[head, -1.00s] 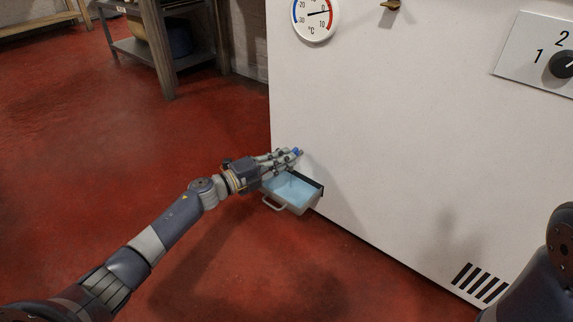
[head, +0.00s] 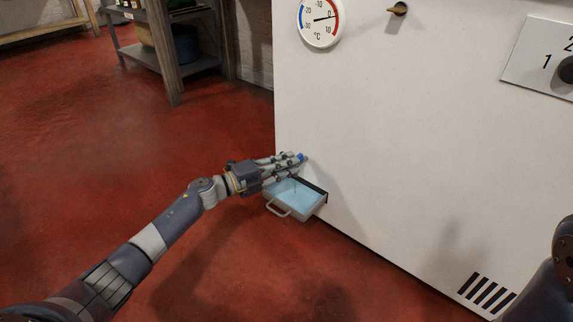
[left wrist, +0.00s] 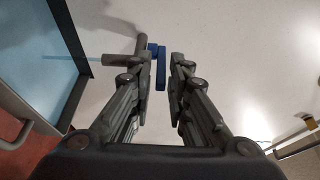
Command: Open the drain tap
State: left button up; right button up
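The drain tap is low on the white cabinet front, with a grey body (left wrist: 135,55) and a blue handle (left wrist: 158,68); the handle also shows in the head view (head: 302,156). My left gripper (left wrist: 163,72) is at the tap, its fingers parted. The handle lies between the fingertips, close against the left finger, with a small gap to the right one; I cannot tell if they touch. My right gripper is out of view.
The tray with light blue content sits below the tap at the white cabinet (head: 400,150). A thermometer (head: 320,22), a brass knob (head: 398,9) and a numbered dial (head: 566,69) are higher up. A shelf rack (head: 165,50) stands behind; the red floor is clear at left.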

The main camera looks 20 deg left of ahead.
pick_arm(q)
jog(key=v, duration=1.2)
